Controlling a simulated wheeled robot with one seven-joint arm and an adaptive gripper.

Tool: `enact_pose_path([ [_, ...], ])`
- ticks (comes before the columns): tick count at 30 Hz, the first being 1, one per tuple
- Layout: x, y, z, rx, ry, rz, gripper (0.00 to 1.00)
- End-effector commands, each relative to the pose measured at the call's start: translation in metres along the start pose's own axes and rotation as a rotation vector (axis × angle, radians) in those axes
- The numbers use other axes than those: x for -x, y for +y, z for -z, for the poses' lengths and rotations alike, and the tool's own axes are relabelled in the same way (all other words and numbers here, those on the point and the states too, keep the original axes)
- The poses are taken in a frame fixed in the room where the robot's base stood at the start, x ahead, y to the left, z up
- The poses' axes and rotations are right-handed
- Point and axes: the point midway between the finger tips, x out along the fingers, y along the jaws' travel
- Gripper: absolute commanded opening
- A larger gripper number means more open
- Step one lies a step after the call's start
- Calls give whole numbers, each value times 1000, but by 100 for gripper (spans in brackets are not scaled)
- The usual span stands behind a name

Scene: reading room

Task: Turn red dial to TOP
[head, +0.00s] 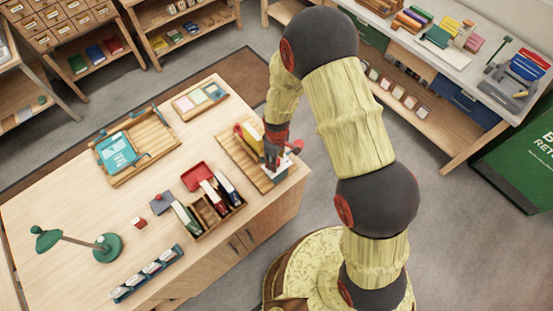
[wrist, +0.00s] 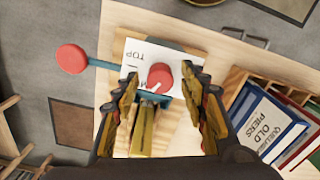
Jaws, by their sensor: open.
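The red dial (wrist: 160,76) is round, with a pale pointer mark toward its lower left in the wrist view. It sits against a white label plate (wrist: 134,55) with black lettering. TOP reads at the plate's upper left; lower lettering is partly covered. My gripper (wrist: 163,84) is open. Its two fingers stand on either side of the dial in the picture; I cannot tell whether they touch it. In the head view my gripper (head: 272,157) is over the small device at the table's right edge and hides the dial.
A red ball on a teal rod (wrist: 72,58) sticks out left of the plate. A yellow object (wrist: 144,130) shows between my fingers. A wooden crate of books (wrist: 235,78) is close on the right. A red tray (head: 198,176) and green lamp (head: 107,246) stand on the table (head: 60,205).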

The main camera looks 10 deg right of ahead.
Motion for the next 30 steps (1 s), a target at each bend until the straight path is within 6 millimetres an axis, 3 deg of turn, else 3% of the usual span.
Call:
enact_pose_path([
  [4,0,0,0,0,0,0,42],
  [26,0,0,0,0,0,0,1],
  [30,0,0,0,-3,0,0,0],
])
